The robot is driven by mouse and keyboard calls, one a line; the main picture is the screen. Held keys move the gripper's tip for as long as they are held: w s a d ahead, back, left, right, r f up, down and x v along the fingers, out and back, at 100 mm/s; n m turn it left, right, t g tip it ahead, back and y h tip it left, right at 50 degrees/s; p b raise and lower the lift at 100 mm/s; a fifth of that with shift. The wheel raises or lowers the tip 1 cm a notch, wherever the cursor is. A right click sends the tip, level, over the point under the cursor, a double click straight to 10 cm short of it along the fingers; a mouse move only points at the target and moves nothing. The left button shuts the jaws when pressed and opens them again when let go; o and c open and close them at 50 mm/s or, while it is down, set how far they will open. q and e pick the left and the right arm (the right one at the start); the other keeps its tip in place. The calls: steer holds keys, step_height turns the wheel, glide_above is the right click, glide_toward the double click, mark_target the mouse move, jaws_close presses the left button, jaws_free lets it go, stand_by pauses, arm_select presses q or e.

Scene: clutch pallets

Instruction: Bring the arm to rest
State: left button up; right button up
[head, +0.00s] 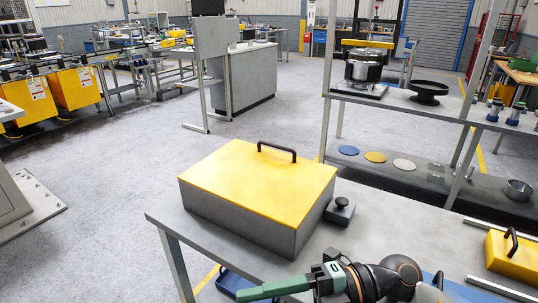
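One of my arms shows at the bottom of the head view, entering from the lower right, so I take it as my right arm. Its black and grey links bend over the front of the grey table (365,228). At its end is a green and grey part, my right gripper (282,289), pointing left near the table's front edge. I cannot make out two separate fingers, so its opening is unclear. No held object is visible. My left arm and gripper are out of view.
A grey box with a yellow lid (250,180) and black handle stands on the table. A dark knobbed block (340,211) is beside it. A yellow handled case (512,257) and metal rails are at right. A shelf rack (400,100) stands behind.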

steer(key=w+d+r+m+t+y+p, duration=0.25)
steer(key=w+m+t, duration=0.45)
steer(key=m+t, duration=0.6)
steer(key=w+d+f+m+t+h, duration=0.3)
steer(key=d+f+m+t+h, duration=0.3)
steer(key=d+f+m+h, duration=0.55)
steer(key=s+d+f+m+g+h+p, duration=0.1)
steer(key=s+d+f+m+g+h, duration=0.1)
steer(key=s+f, duration=0.5)
steer(key=s+d+f+m+g+h+p, duration=0.1)
steer(key=s+f+m+g, duration=0.4)
steer(key=f, duration=0.9)
steer(key=s+d+h, duration=0.1)
steer(key=s+h, duration=0.1)
steer(key=s, duration=0.1)
steer(key=shift+f+h, duration=0.35)
steer(key=shift+h, duration=0.05)
steer(key=shift+w, duration=0.1)
